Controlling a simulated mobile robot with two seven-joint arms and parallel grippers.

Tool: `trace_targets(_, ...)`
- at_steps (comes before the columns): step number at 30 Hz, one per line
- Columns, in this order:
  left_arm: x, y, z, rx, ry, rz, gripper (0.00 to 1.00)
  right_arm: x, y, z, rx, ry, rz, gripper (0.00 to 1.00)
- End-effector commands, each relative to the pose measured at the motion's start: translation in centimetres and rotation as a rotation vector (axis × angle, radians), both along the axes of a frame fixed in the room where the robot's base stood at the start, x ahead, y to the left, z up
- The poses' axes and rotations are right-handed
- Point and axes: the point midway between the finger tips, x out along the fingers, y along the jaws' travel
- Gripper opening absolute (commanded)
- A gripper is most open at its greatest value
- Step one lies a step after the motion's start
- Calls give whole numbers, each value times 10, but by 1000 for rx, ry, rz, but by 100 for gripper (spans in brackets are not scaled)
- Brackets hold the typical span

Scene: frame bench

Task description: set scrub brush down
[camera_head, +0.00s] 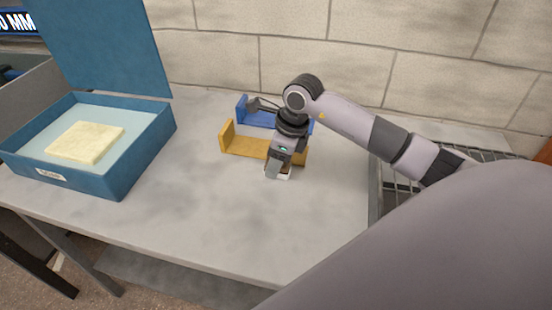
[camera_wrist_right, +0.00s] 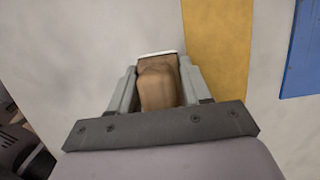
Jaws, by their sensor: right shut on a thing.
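In the head view my right gripper (camera_head: 279,172) is low over the grey bench, in front of the yellow holder. It points down. In the right wrist view its two fingers (camera_wrist_right: 160,85) are shut on the scrub brush (camera_wrist_right: 157,86), which shows a brown wooden body with a white strip at its far end. In the head view only a small pale part of the brush (camera_head: 285,176) shows below the fingers. Whether the brush touches the bench I cannot tell. My left gripper is not in view.
A yellow holder (camera_head: 240,142) and a blue holder (camera_head: 262,117) stand behind the gripper. An open blue box (camera_head: 120,180) with a pale yellow block (camera_head: 86,142) is at left. A wire rack (camera_head: 392,180) is at right. The front middle of the bench (camera_head: 200,205) is clear.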

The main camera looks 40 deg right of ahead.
Motion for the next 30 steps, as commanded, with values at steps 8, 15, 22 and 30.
trace_targets(8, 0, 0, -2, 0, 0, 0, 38, 1, 0, -1, 0, -3, -1, 23)
trace_targets(15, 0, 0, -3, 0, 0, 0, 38, 0, 0, -2, -1, -2, -1, 73)
trace_targets(22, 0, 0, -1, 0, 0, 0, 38, 0, 0, 0, 0, -1, 0, 73)
trace_targets(30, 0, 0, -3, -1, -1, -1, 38, -5, -8, 37, -3, -8, -1, 73)
